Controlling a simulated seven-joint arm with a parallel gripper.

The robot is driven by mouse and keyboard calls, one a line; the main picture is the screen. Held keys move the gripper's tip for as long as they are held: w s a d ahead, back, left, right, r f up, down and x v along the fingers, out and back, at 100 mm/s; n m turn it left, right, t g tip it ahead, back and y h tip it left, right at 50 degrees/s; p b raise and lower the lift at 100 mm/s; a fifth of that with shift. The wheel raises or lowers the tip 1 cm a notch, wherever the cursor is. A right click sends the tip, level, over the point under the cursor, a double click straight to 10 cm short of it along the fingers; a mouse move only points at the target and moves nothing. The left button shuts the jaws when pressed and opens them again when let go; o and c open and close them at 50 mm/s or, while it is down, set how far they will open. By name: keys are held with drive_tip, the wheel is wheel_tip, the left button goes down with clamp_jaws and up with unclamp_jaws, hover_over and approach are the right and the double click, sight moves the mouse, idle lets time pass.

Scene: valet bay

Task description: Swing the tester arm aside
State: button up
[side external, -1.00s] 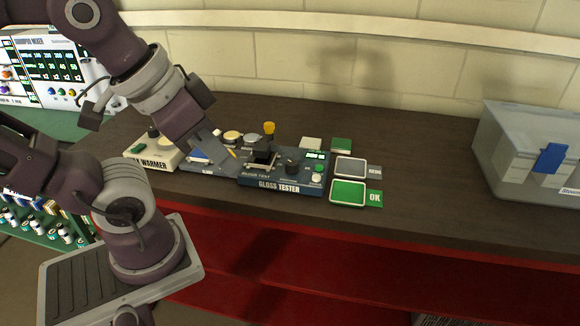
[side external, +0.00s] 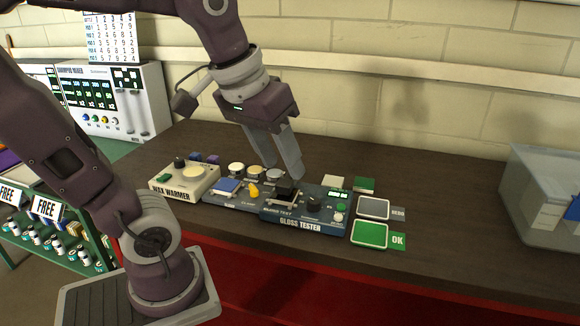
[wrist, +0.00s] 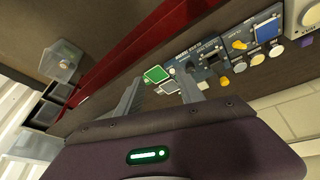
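The gloss tester (side external: 305,226) is a dark blue box on the brown counter, with a black block (side external: 286,190) on top. A yellow knob (side external: 254,191), which looks like the end of the tester arm, lies to the left of that block, over the gloss tester's blue left neighbour. Both also show in the wrist view, the knob (wrist: 239,45) apart from the fingers. My gripper (side external: 283,178) is just behind the black block, fingers pointing down and apart with nothing between them. Its two fingers (wrist: 160,82) also stand apart in the wrist view. The arm's pivot is not clear.
The wax warmer (side external: 184,182) stands to the left, with several round pads (side external: 254,173) behind the panel. A green OK pad (side external: 369,233) and a grey REDO pad (side external: 374,207) lie to the right. A clear grey bin (side external: 545,200) stands far right; counter between is free.

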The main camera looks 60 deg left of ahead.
drive_tip(key=w+a+n+g, duration=0.2)
drive_tip(key=w+a+n, duration=0.5)
drive_tip(key=w+a, duration=0.4)
drive_tip(key=n+g, duration=0.2)
drive_tip(key=n, duration=0.5)
approach(288, 176)
drive_tip(key=shift+h, duration=0.3)
drive_tip(key=w+a, duration=0.1)
drive_tip(key=w+a+r, duration=0.1)
drive_tip(key=w, duration=0.1)
drive_tip(key=shift+a+r, duration=0.2)
drive_tip(key=shift+a, duration=0.15)
wheel_tip(288, 176, down, 7)
drive_tip(key=shift+a+r, duration=0.1)
drive_tip(key=shift+r, duration=0.1)
drive_tip(key=shift+f, duration=0.3)
clamp_jaws()
